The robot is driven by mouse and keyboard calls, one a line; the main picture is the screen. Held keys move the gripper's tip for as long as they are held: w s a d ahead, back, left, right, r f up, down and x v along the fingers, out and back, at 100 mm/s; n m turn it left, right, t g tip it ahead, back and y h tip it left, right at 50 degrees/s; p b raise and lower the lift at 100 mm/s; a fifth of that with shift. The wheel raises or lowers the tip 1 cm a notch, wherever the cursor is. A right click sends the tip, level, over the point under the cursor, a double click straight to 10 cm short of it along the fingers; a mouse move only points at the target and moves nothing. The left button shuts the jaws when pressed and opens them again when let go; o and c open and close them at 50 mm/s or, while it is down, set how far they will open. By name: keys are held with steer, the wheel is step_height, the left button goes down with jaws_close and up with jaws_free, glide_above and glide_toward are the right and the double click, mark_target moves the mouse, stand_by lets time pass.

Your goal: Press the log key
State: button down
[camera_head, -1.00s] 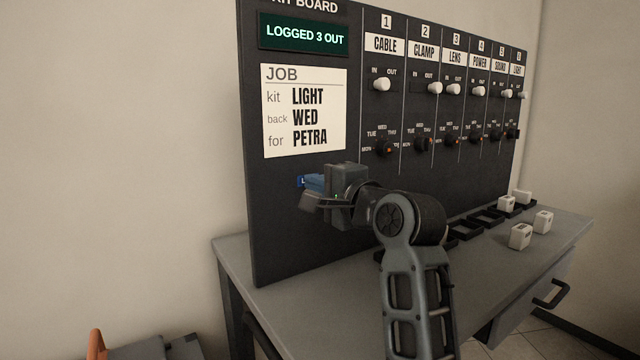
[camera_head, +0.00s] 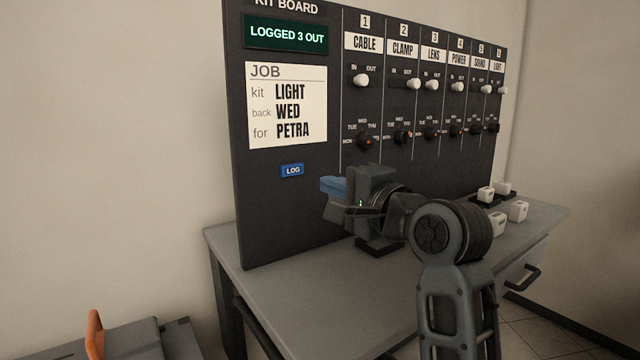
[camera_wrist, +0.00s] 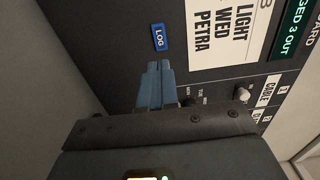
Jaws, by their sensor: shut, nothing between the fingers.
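The blue log key (camera_head: 292,170) sits on the dark kit board (camera_head: 290,215), below the white job card. It is fully uncovered in the head view. My gripper (camera_head: 324,186) is to the right of the key and a little lower, apart from it. In the wrist view the log key (camera_wrist: 158,37) lies just beyond the blue fingertips (camera_wrist: 159,66), which are closed together and empty. The board's green display (camera_head: 287,33) reads LOGGED 3 OUT. The job card (camera_head: 287,104) reads kit LIGHT, back WED, for PETRA.
Columns of white sliders (camera_head: 361,80) and dark dials (camera_head: 365,141) stand right of the key. Several white blocks (camera_head: 518,211) are on the grey desk (camera_head: 290,300) at right. An orange-handled item (camera_head: 95,335) is at lower left. The desk's front left is clear.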

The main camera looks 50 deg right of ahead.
steer(key=p+v, duration=0.2)
steer(key=p, duration=0.2)
steer(key=shift+s+a, duration=0.1)
steer(key=shift+s, duration=0.3)
steer(key=shift+s, duration=0.1)
stand_by(0.7)
